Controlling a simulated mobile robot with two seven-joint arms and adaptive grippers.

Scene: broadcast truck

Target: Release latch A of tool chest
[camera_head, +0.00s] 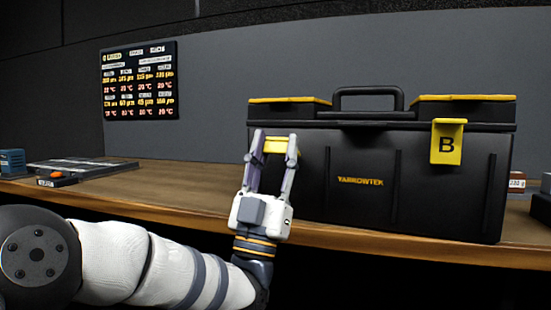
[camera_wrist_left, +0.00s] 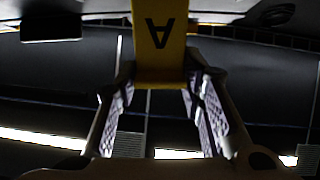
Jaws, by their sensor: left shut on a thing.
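The black tool chest (camera_head: 350,185) stands upright on the wooden bench, its lid shut, with yellow corner pieces and a top handle. Yellow latch A (camera_wrist_left: 160,40) shows in the left wrist view, upside down, its lower edge between my fingertips. In the head view only a yellow part of latch A (camera_head: 277,146) shows between the fingers. My left gripper (camera_head: 273,145) is shut on latch A at the front left of the chest. Yellow latch B (camera_head: 447,143) lies flat against the front right of the chest. My right gripper is not in view.
The wooden bench (camera_head: 180,185) is clear left of the chest. Small boxes (camera_head: 517,181) stand right of the chest. A display board (camera_head: 140,80) hangs on the wall.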

